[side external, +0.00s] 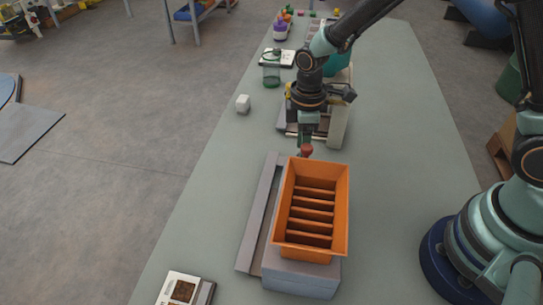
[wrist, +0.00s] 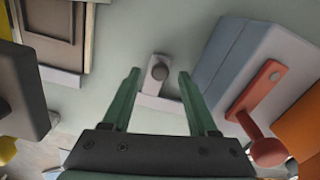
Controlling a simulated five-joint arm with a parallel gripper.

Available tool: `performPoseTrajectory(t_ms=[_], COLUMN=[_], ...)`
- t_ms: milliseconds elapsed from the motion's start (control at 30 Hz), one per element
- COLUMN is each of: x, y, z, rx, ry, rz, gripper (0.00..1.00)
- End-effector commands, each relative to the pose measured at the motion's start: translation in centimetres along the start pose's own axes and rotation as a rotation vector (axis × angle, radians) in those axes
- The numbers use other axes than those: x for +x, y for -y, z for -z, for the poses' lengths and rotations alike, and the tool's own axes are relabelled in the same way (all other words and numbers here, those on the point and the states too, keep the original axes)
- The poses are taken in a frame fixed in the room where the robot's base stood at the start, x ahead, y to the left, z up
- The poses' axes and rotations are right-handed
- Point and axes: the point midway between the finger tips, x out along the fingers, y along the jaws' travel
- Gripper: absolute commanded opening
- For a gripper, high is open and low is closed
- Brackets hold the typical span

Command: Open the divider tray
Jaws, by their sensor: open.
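The orange divider tray (side external: 343,205), with several cross slats inside, sits on a blue-grey box (side external: 300,278) on the bench. A red lever with a round knob (side external: 306,150) shows at the tray's far end; in the wrist view the red lever (wrist: 257,93) lies against the blue-grey box (wrist: 235,55), right of my fingers. The tray's orange wall (wrist: 303,130) shows at the right edge there. My gripper (side external: 304,142) points down near the lever. In the wrist view my gripper (wrist: 158,76) is open, its green fingers apart, with nothing held.
A long grey rail (side external: 258,215) lies left of the tray. The bench right of the tray is clear.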

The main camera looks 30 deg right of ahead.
Motion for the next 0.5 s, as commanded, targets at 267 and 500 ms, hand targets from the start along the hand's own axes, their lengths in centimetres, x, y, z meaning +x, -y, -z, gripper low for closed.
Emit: performPoseTrajectory(t_ms=[267, 500], x=[0.61, 0.59], y=[-0.01, -0.01], z=[0.01, 0.0], rx=[0.0, 0.0], ry=[0.0, 0.0], rz=[0.0, 0.0], gripper=[0.59, 0.1])
